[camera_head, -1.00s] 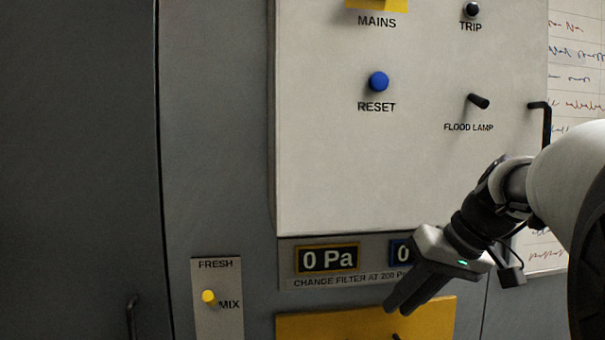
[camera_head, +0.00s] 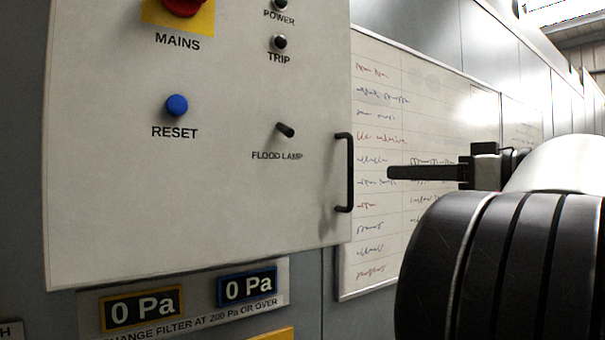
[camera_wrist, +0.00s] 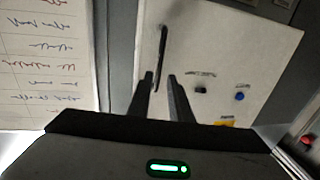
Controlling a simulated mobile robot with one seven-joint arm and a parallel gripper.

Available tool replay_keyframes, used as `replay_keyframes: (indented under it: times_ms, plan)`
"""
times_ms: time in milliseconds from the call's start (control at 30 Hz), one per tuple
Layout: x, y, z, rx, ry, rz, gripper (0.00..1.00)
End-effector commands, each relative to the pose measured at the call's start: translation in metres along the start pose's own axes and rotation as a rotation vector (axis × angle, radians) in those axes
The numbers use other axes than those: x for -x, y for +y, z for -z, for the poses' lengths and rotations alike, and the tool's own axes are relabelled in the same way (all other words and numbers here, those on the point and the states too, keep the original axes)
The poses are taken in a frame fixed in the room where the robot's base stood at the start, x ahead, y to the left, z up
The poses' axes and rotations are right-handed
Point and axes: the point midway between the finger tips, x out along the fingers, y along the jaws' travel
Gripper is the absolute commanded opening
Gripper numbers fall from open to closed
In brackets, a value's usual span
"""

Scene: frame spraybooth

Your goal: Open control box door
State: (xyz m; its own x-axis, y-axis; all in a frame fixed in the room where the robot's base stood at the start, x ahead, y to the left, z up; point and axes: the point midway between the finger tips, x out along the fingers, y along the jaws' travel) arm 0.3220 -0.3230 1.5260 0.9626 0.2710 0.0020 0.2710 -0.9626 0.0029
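The control box door (camera_head: 220,200) is a pale panel that looks shut in the head view. It carries a black vertical bar handle (camera_head: 349,172) near its right edge. My gripper (camera_head: 392,172) is to the right of the handle, level with its lower part, with a gap between them in the picture. In the wrist view, the two fingers of my gripper (camera_wrist: 163,80) are apart and empty. Whether a finger touches the handle cannot be told.
The door bears a blue reset button (camera_head: 177,105), a black flood lamp switch (camera_head: 285,130) and a red mains knob (camera_head: 184,5). Pressure displays (camera_head: 142,308) sit below it. A whiteboard (camera_head: 375,245) hangs on the wall to the right, behind my gripper.

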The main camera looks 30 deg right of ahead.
Motion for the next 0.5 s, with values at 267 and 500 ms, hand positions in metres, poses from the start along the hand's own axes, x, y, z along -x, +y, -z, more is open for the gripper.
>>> replay_keyframes:
  times_ms: [267, 500]
  plan:
    - [-0.063, -0.001, 0.0, -0.003, -0.002, 0.004, 0.18]
    - [-0.106, 0.0, 0.0, -0.003, -0.002, 0.002, 0.18]
